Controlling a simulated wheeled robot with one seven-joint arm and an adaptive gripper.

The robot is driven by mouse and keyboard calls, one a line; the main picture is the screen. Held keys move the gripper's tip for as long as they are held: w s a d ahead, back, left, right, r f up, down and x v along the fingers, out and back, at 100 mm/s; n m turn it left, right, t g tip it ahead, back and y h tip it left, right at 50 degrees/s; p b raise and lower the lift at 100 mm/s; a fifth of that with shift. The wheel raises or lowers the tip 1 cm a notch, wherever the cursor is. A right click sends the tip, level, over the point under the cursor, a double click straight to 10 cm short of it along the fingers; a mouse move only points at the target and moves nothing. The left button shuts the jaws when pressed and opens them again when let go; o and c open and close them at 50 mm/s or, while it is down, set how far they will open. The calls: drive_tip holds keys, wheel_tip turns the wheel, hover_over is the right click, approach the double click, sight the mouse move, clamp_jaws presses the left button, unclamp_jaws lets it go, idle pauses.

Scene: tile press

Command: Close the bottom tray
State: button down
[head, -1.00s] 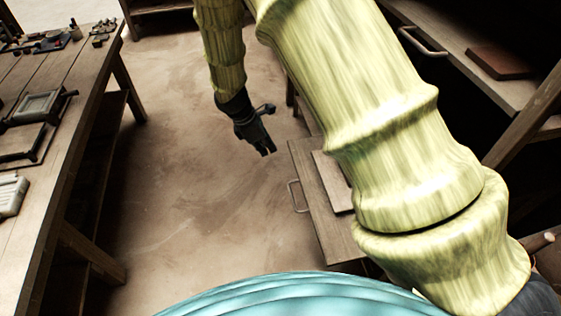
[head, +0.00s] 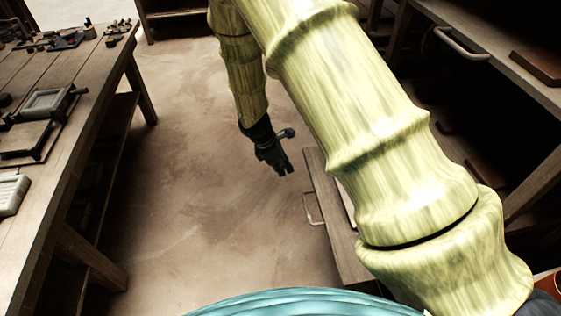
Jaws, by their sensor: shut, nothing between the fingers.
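The bottom tray (head: 325,222) is a low wooden board with a metal bar handle (head: 310,209) on its left edge. It sticks out from the dark rack at the right, low near the floor, and my arm hides much of it. A flat tile on it is mostly hidden behind my arm. My gripper (head: 283,170) is black, points down and is shut and empty. It appears just above and left of the tray's far corner in the picture, apart from the handle.
An upper tray (head: 500,58) with a handle (head: 461,43) and a brown tile (head: 540,66) is at the upper right. A wooden workbench (head: 75,130) with tools stands along the left. Bare floor (head: 190,190) lies between bench and rack.

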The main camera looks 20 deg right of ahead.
drive_tip(key=s+d+f, duration=0.1)
drive_tip(key=d+f, duration=0.2)
drive_tip(key=d, duration=0.2)
drive_tip(key=shift+s+d+f, duration=0.1)
drive_tip(key=shift+s+d, duration=0.05)
idle(0.4)
